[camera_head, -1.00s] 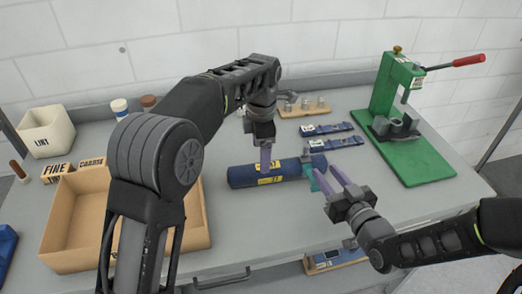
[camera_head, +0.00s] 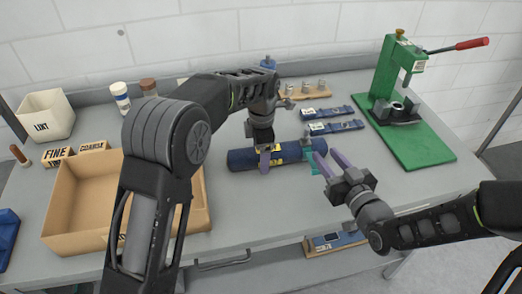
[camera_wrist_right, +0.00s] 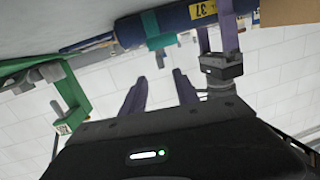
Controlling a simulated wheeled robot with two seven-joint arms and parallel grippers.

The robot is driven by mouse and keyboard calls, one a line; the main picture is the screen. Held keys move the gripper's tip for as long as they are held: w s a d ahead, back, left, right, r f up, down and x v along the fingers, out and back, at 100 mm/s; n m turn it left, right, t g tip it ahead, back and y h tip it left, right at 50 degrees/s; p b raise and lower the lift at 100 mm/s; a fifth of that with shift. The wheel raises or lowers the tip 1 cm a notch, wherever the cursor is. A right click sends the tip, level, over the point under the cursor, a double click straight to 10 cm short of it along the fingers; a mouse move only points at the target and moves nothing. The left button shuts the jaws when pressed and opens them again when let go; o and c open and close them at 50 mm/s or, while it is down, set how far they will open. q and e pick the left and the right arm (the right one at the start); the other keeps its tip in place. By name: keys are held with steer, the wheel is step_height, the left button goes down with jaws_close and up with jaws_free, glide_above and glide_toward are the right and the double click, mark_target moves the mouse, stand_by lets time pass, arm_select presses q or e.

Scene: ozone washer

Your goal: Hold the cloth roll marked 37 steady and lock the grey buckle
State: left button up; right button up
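The dark blue cloth roll (camera_head: 292,151) lies crosswise on the grey table. Its yellow label reads 37 in the right wrist view (camera_wrist_right: 201,9). A teal strap (camera_head: 309,158) wraps its right part; the strap also shows in the wrist view (camera_wrist_right: 152,30), with a teal end hanging off. I cannot make out the grey buckle clearly or tell its state. My left gripper (camera_head: 265,161) has its purple fingers around the roll near the label. My right gripper (camera_head: 327,156) is open and empty just right of the strap; its spread fingers show in the wrist view (camera_wrist_right: 160,84).
A tan open box (camera_head: 60,222) stands left of the roll. Blue strapped pieces (camera_head: 335,127) lie behind it. A green press (camera_head: 420,150) with a red-tipped lever stands at the right. A LINT bin (camera_head: 45,116) is at the back left. The table before the roll is clear.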

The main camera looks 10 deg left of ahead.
arm_select(q)
jaws_close()
stand_by(0.7)
arm_select(e)
steer(key=shift+c, duration=0.2)
